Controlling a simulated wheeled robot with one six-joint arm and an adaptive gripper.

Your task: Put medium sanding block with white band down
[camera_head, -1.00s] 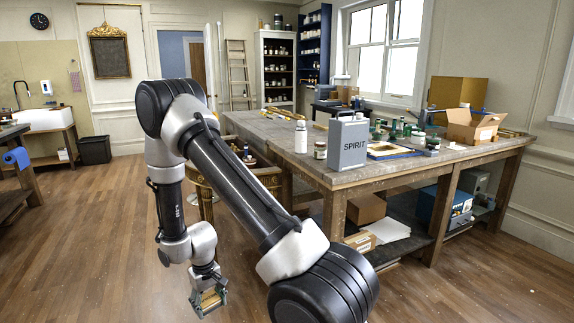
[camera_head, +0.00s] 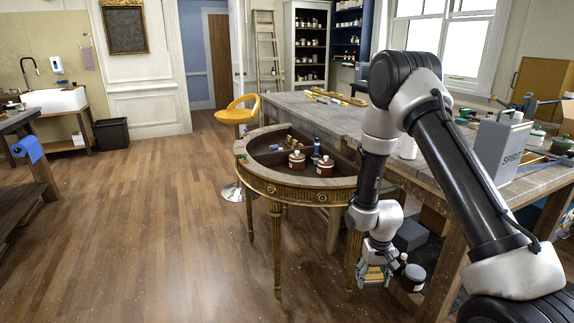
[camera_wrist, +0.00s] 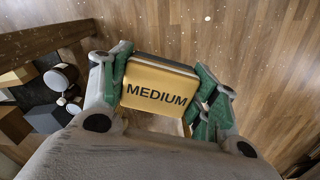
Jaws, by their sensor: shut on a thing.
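My gripper (camera_head: 376,277) hangs low in front of the workbench, to the right of the gilt console and below its top. In the wrist view its green fingers (camera_wrist: 168,92) are shut on the sides of the sanding block (camera_wrist: 158,88). The block is tan-yellow with MEDIUM in dark letters on the face towards the camera, and a greyish edge. In the head view the block is small and mostly hidden by the fingers. Wooden floor shows beneath it.
The half-round gilt console (camera_head: 288,186) has an open, divided top holding jars (camera_head: 325,167) and small items. A yellow stool (camera_head: 237,116) stands behind it. The workbench (camera_head: 540,181) carries a SPIRIT can (camera_head: 498,150). Floor to the left is clear.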

